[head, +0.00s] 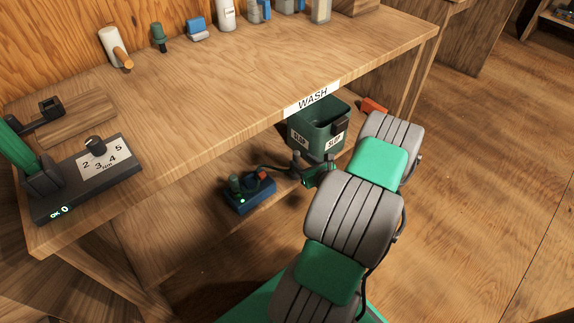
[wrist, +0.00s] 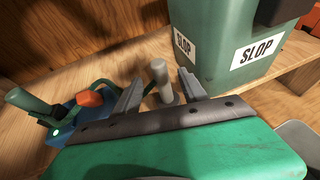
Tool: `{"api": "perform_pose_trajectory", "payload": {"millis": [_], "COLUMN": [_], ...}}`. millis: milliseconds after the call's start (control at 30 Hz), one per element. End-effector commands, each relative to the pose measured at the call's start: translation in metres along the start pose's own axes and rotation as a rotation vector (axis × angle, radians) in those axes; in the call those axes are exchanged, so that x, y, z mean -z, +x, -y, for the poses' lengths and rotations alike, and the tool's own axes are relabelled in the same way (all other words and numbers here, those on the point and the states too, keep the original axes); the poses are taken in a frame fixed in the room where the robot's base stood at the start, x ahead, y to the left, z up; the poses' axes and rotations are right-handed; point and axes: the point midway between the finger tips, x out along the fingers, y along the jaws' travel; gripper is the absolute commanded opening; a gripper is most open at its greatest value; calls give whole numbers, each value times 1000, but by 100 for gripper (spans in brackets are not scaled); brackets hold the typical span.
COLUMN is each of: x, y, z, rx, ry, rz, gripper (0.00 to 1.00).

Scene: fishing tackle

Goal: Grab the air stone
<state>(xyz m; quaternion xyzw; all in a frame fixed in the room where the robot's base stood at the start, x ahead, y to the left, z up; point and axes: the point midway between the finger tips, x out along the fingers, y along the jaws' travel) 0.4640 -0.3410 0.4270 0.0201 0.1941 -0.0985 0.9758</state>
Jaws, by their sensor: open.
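A pale grey upright cylinder, which looks like the air stone (wrist: 161,76), stands on the lower shelf in the wrist view. My gripper (wrist: 160,84) is open, with one finger on each side of the cylinder. No clear contact with either finger shows, and the cylinder's lower end is partly hidden by my gripper. In the head view my gripper (head: 308,172) is low under the bench, beside the slop bucket, and I cannot make out the stone there.
The green slop bucket (head: 318,128) stands close behind and right of my gripper. A blue unit (head: 250,196) with a green knob, an orange part and a hose is to the left. The bench top (head: 220,90) overhangs the shelf. An orange object (head: 374,106) lies right of the bucket.

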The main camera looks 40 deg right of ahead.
Motion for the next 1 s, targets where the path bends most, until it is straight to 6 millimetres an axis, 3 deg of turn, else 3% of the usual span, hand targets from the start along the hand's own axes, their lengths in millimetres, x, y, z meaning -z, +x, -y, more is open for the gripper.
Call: {"api": "perform_pose_trajectory", "payload": {"millis": [500,767,1000], "x": [-4,-7,-7], "y": [74,78,78], "z": [0,1,1], "rx": [0,1,1], "ry": [-3,0,0], "rz": [0,-1,-1], "gripper": [51,51,32]}}
